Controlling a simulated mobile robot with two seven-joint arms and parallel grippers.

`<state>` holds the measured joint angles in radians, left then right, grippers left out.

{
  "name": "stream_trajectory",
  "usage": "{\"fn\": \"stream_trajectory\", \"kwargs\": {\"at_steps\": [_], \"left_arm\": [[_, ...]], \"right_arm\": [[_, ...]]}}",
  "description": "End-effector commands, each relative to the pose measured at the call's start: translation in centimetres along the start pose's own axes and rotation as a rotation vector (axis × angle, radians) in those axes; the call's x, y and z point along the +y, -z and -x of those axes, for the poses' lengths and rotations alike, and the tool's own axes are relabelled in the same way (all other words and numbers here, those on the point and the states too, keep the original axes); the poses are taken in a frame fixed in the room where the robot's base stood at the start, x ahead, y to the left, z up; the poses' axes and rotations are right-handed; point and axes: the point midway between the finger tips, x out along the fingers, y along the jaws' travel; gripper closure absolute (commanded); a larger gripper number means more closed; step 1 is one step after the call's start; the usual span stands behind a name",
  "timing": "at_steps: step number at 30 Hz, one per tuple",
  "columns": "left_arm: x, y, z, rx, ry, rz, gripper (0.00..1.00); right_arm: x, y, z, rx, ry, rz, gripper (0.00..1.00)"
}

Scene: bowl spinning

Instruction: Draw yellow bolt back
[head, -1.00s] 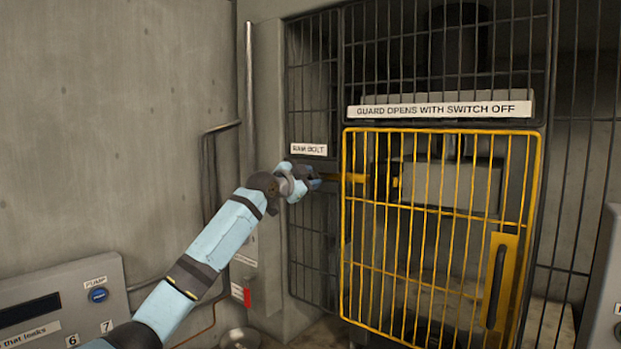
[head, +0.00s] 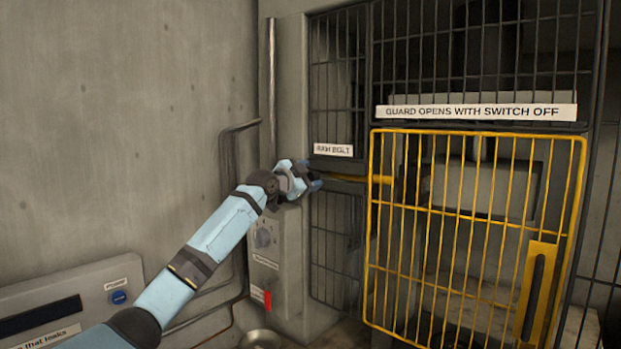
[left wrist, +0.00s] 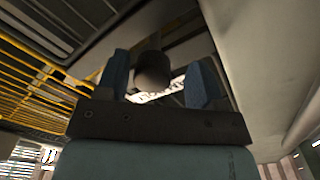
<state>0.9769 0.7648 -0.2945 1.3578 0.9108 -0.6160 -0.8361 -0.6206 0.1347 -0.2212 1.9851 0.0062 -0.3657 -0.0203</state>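My left gripper (head: 314,181) is at the bolt's left end, just below the label. In the left wrist view its two blue fingers (left wrist: 160,82) stand apart. A dark round knob (left wrist: 153,70) lies between them, with a visible gap at the right finger. I cannot tell whether the left finger touches it. The head view hides the knob behind the gripper. My right gripper is not in view.
The yellow guard (head: 470,215) is shut, under the "GUARD OPENS WITH SWITCH OFF" sign (head: 475,111). A dark mesh cage (head: 335,235) surrounds it. A panel (head: 118,285) is at lower left.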

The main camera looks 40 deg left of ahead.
Motion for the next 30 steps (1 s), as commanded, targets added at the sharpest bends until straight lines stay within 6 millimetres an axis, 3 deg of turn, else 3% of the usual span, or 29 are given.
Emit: {"fn": "stream_trajectory", "kwargs": {"at_steps": [7, 11, 24, 30], "left_arm": [[0.2, -0.1, 0.1, 0.000, -0.003, 0.000, 0.39], [0.3, -0.3, 1.2, -0.001, -0.003, -0.002, 0.39], [0.4, -0.5, 10.6, -0.002, -0.003, -0.003, 0.39], [0.2, -0.4, 13.2, -0.002, -0.002, -0.001, 0.39]], "right_arm": [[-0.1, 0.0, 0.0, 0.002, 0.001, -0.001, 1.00], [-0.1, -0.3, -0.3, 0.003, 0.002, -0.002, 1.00], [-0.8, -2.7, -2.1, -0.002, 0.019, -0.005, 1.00], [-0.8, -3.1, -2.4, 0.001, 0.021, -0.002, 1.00]]}}
